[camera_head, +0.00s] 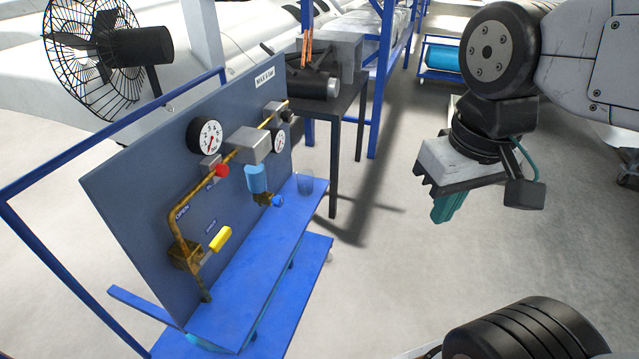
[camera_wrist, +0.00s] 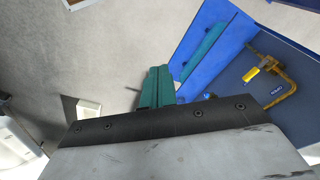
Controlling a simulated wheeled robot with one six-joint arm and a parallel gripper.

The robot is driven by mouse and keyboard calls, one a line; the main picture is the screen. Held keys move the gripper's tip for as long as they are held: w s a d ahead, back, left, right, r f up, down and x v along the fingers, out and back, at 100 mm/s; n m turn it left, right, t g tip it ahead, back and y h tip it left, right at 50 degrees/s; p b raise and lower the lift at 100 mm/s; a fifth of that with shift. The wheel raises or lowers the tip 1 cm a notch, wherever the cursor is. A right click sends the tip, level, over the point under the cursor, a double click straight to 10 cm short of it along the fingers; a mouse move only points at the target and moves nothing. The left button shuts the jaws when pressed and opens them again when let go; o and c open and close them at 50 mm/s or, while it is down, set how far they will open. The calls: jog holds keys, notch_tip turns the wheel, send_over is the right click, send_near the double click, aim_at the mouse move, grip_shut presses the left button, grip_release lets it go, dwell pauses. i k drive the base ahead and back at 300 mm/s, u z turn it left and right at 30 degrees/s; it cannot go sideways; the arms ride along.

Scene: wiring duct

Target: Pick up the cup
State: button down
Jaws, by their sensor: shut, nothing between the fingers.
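The cup (camera_head: 305,184) is small, clear and bluish. It stands upright on the far right end of the blue cart's ledge (camera_head: 262,262), in front of the grey panel. I cannot make it out in the wrist view. My gripper (camera_head: 442,208) hangs in the air to the right of the cart, apart from the cup, with its teal fingers pointing down. The fingers are together and empty; they also show in the wrist view (camera_wrist: 157,87).
The panel (camera_head: 130,190) carries gauges, yellow pipe and a yellow valve handle (camera_head: 220,239). A dark table (camera_head: 345,100) with tools and a blue rack post (camera_head: 380,90) stand behind the cup. Open grey floor (camera_head: 385,260) lies between cart and gripper. A fan (camera_head: 95,55) stands back left.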

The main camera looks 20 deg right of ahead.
aim_at(305, 178)
jog(key=z, duration=2.05)
jog(key=i, duration=2.15)
jog(key=u, duration=3.7)
jog(key=i, duration=0.5)
jog(key=u, duration=0.05)
